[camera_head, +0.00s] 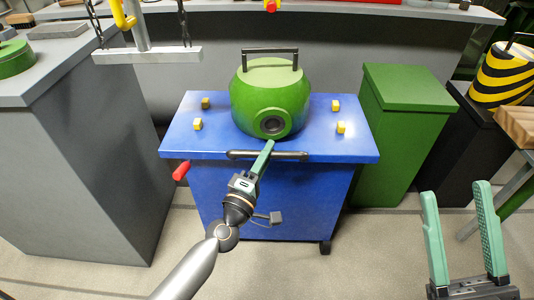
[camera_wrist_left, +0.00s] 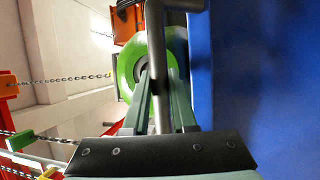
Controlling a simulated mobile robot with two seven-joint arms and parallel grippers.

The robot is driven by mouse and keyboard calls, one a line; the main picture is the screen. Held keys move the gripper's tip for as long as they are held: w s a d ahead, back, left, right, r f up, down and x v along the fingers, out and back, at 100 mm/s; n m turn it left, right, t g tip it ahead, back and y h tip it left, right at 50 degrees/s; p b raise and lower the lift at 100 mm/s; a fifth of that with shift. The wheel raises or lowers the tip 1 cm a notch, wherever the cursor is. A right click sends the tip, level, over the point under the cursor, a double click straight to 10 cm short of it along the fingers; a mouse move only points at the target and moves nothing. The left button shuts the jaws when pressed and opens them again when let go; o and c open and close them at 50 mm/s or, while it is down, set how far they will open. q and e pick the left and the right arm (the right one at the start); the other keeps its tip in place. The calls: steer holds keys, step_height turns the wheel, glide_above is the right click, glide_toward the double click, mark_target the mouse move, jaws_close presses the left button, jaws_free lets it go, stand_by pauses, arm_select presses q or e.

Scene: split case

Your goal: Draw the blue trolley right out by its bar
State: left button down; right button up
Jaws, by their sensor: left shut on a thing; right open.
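The blue trolley (camera_head: 200,140) stands in the middle of the head view, with a dark bar (camera_head: 290,156) along its front top edge. A green rounded casing (camera_head: 250,95) with a dark round port and a top handle sits on it. My left gripper (camera_head: 266,150) reaches the bar from the front and is shut on it near its middle. In the left wrist view the bar (camera_wrist_left: 161,55) runs between the fingers, beside the blue trolley face (camera_wrist_left: 245,80). My right gripper (camera_head: 460,225) is open and empty at the lower right, apart from the trolley.
A grey cabinet (camera_head: 90,170) stands left and a green cabinet (camera_head: 405,100) close on the right. Several yellow blocks (camera_head: 341,127) sit on the trolley top. A grey beam (camera_head: 147,56) hangs on chains at upper left. A red handle (camera_head: 181,171) juts out left. Floor in front is clear.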

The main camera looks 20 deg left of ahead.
stand_by(0.5)
arm_select(q)
steer(key=s, duration=0.1)
steer(key=s+d, duration=0.1)
steer(key=s, duration=0.1)
steer(key=shift+s+f+p, duration=0.1)
steer(key=shift+s+p, duration=0.1)
steer(key=shift+p, duration=0.15)
steer(key=shift+s, duration=0.35)
steer(key=shift+w+d, duration=0.1)
steer(key=c, duration=0.7)
jaws_free()
steer(key=shift+c, duration=0.2)
